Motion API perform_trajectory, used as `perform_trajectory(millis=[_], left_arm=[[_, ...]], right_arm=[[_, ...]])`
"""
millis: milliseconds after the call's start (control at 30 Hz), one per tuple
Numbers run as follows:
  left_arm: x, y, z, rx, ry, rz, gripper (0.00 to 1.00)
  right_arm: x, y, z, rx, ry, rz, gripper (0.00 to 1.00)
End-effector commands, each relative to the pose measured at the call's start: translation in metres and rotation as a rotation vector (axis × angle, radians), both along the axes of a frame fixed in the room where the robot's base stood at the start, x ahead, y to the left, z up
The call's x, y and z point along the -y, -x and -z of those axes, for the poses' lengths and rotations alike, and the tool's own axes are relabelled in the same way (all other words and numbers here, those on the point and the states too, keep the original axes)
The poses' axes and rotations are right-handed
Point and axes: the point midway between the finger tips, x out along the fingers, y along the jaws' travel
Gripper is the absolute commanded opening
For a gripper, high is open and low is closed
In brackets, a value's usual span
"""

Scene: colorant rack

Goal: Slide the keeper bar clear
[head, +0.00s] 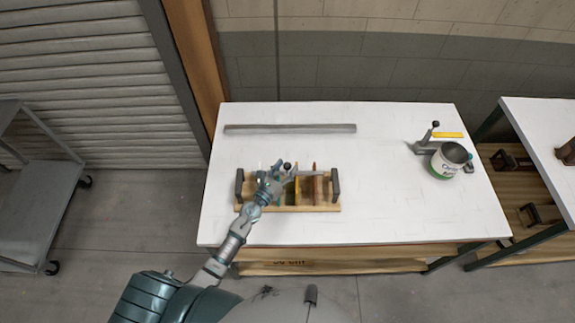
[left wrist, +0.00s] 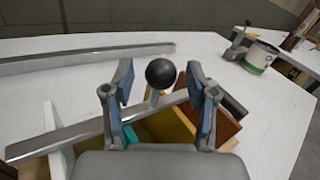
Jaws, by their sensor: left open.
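The keeper bar is a flat grey metal bar (left wrist: 75,133) with a black ball knob (left wrist: 160,73) on a short stem. It lies across the top of the rack, whose wooden base (head: 325,207) and dark end posts show in the head view. The knob also shows in the head view (head: 287,166). My left gripper (head: 282,173) is over the rack, open. In the left wrist view its two fingers (left wrist: 160,84) stand on either side of the knob, with gaps showing. My arm hides part of the rack in the head view. My right gripper is not in view.
A long grey strip (head: 290,128) lies behind the rack on the white table (head: 380,210). A labelled can (head: 442,167) and a grey fixture with a yellow part (head: 447,134) stand at the right. Table between rack and can is clear. Colored panels (left wrist: 170,128) stand in the rack.

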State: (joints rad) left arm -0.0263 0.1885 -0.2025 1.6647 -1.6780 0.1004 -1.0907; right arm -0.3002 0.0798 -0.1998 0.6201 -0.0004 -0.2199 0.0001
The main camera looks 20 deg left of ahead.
Motion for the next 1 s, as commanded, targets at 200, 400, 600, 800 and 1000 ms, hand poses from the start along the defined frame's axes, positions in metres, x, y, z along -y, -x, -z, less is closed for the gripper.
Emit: perform_trajectory(millis=[200,400,600,800,1000], left_arm=[[0.004,-0.010,0.000,0.000,0.000,0.001,0.57],[0.004,-0.010,0.000,0.000,0.000,0.000,0.57],[0.003,-0.010,0.000,0.000,0.000,0.000,0.10],[0.003,-0.010,0.000,0.000,0.000,0.000,0.00],[-0.004,-0.037,0.001,0.003,-0.003,0.000,0.00]], right_arm=[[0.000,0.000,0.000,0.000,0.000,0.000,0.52],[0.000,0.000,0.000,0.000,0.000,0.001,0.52],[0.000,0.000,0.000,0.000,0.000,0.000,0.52],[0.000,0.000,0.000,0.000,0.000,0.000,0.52],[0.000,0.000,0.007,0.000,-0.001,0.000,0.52]])
